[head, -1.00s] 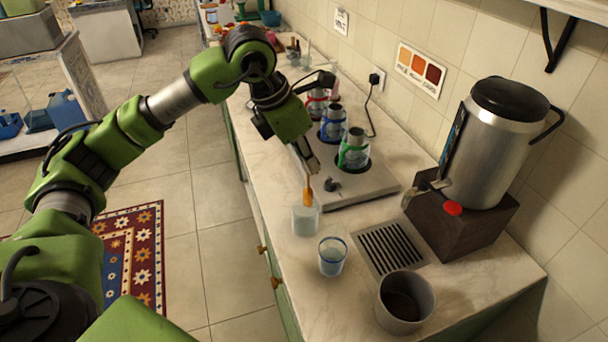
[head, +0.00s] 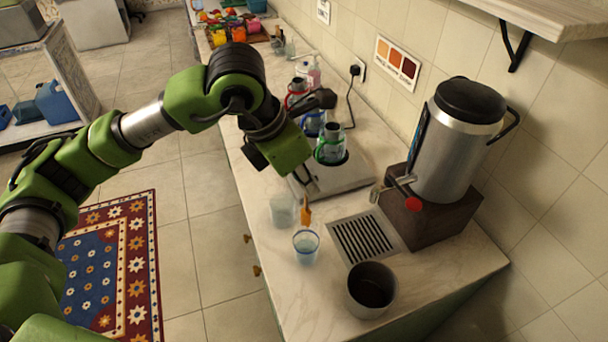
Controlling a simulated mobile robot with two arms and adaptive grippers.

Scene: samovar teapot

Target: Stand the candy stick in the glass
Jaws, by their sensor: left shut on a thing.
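My left gripper (head: 309,190) is shut on the orange candy stick (head: 305,211), which hangs roughly upright below the fingers. A clear glass with a blue rim (head: 306,249) stands on the counter in front of it. The stick's lower end shows just above that rim in the picture; I cannot tell whether it is over the glass or behind it. A second, pale frosted glass (head: 282,210) stands just left of the stick. My right gripper is not in view.
A metal samovar (head: 456,145) with a red-knobbed tap stands on a dark block at the right. A drip grate (head: 364,239) and a dark-mouthed pot (head: 371,290) are nearby. A grey warmer plate (head: 345,178) holds several coloured-handled vessels behind.

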